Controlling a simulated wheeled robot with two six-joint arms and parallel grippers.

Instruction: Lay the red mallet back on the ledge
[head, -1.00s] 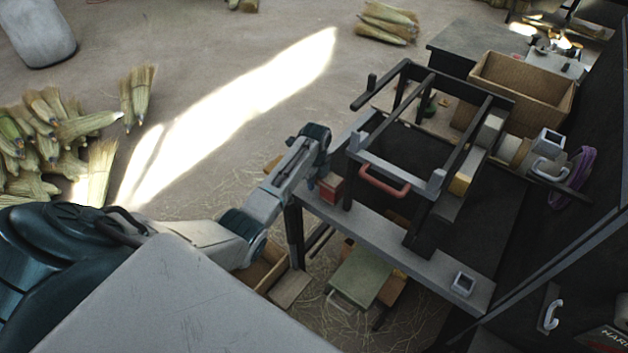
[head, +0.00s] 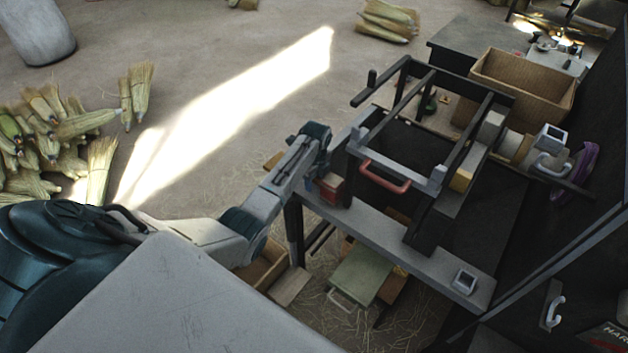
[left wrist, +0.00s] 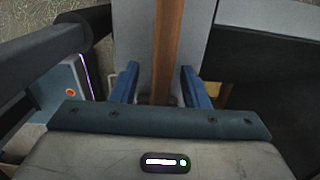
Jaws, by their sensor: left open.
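My left gripper (head: 316,182) is over the near left corner of the bench frame. In the left wrist view its two blue fingers (left wrist: 160,86) are apart, one on each side of a long brown wooden bar (left wrist: 168,45), which looks like the mallet's handle. The bar runs along a light grey board (left wrist: 195,35), and I cannot tell whether it touches it. In the head view a dark red block (head: 330,188), perhaps the mallet's head, is beside the fingers on the grey ledge (head: 400,238). The fingers partly hide this area. My right gripper is not in view.
A dark frame with a red handle (head: 385,178) rises close to the right of my left gripper. A small square metal cup (head: 465,281) stands at the ledge's right end. A wicker box (head: 525,90) is at the back. Brooms (head: 50,140) lie on the floor at left.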

